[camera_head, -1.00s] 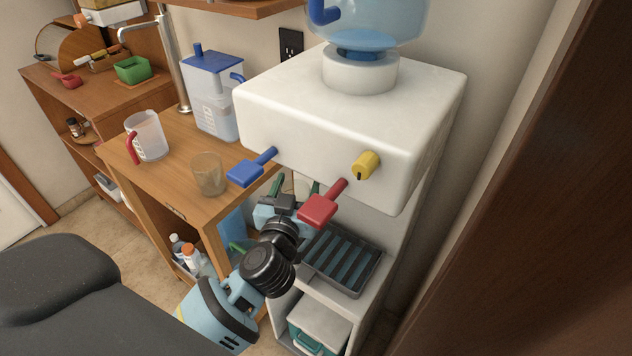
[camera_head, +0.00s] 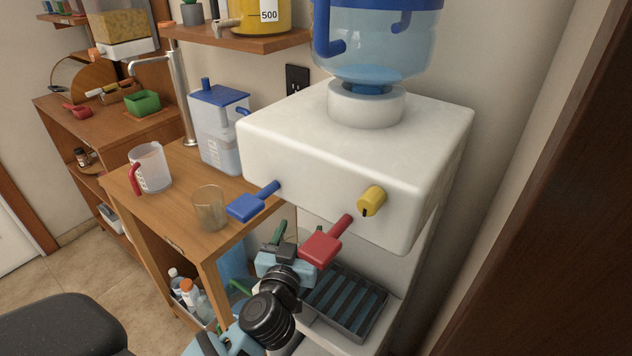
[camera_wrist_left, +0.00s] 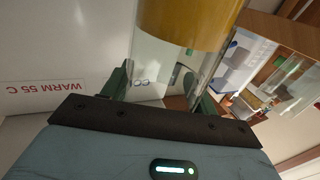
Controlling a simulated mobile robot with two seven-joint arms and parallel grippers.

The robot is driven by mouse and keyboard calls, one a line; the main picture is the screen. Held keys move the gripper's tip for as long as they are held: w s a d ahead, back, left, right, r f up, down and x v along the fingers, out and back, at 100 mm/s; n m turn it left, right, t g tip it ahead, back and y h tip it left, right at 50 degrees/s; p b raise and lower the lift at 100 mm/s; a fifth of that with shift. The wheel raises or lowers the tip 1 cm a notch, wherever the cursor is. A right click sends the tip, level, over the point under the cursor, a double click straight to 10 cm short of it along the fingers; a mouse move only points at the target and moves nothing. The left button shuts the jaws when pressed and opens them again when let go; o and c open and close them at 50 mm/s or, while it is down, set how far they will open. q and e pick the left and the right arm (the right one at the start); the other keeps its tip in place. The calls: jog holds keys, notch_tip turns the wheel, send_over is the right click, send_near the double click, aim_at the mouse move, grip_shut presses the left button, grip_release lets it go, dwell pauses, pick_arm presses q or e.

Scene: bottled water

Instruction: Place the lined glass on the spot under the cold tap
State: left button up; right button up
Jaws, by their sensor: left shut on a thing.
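The white water dispenser (camera_head: 340,165) has a blue tap (camera_head: 252,202) on the left, a red tap (camera_head: 325,242) and a yellow knob (camera_head: 371,200). My left gripper (camera_head: 283,238) is below and between the blue and red taps, in front of the dispenser. In the left wrist view its green fingers (camera_wrist_left: 160,88) are shut on a clear glass (camera_wrist_left: 165,65) with a broad amber band. The head view barely shows this glass. The slatted drip tray (camera_head: 372,318) is below the taps; my arm hides its left part. My right gripper is not in view.
A brown-tinted glass (camera_head: 209,207) and a red-handled jug (camera_head: 150,168) stand on the wooden counter (camera_head: 175,215) at left. A blue-lidded container (camera_head: 219,130) is behind them. In the left wrist view, red lettering (camera_wrist_left: 42,86) marks the dispenser's face.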

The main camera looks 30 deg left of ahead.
pick_arm(q)
jog(key=shift+f, duration=0.45)
jog(key=o, duration=1.7)
jog(key=shift+r, duration=0.45)
jog(key=v, duration=1.2)
jog(key=shift+p, duration=0.35)
jog(key=shift+d, duration=0.15)
